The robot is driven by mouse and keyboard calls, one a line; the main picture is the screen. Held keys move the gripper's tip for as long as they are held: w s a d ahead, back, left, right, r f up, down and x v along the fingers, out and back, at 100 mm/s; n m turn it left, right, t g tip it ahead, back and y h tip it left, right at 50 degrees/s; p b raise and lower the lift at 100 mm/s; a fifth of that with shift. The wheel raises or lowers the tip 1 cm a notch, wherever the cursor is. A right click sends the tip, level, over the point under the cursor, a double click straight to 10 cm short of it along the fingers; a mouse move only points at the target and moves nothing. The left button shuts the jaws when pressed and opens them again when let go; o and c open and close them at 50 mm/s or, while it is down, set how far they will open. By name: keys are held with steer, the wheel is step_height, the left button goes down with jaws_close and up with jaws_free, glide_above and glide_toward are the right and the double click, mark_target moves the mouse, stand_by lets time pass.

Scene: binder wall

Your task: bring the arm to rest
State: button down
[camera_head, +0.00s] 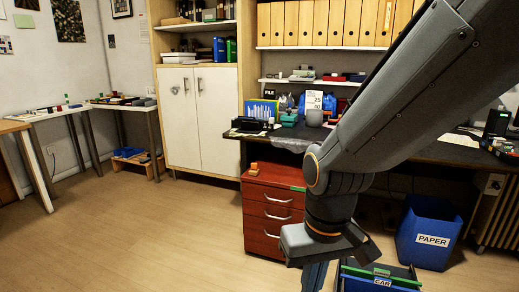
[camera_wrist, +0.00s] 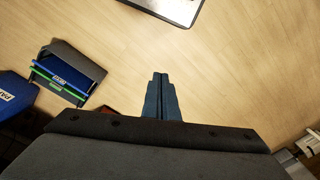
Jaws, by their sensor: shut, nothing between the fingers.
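My gripper (camera_head: 315,276) hangs low at the end of my arm in the head view, pointing down at the floor in front of the red drawer unit. In the wrist view its fingers (camera_wrist: 161,98) are together, with nothing between them. Below them is bare wooden floor (camera_wrist: 210,80). The fingertips are cut off by the bottom edge of the head view.
A dark box with blue and green edges (camera_head: 380,282) stands right of my gripper, also seen in the wrist view (camera_wrist: 75,65). Behind are a blue paper bin (camera_head: 430,232), a red drawer unit (camera_head: 270,212) and a dark desk (camera_head: 440,148). Floor at left is clear.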

steer(key=s+d+r+m+p, duration=0.2)
steer(key=d+r+p, duration=0.8)
steer(key=p, duration=0.5)
steer(key=shift+s+r+m+h, duration=0.2)
steer(key=shift+r+m+h, duration=0.2)
steer(key=shift+r, duration=0.75)
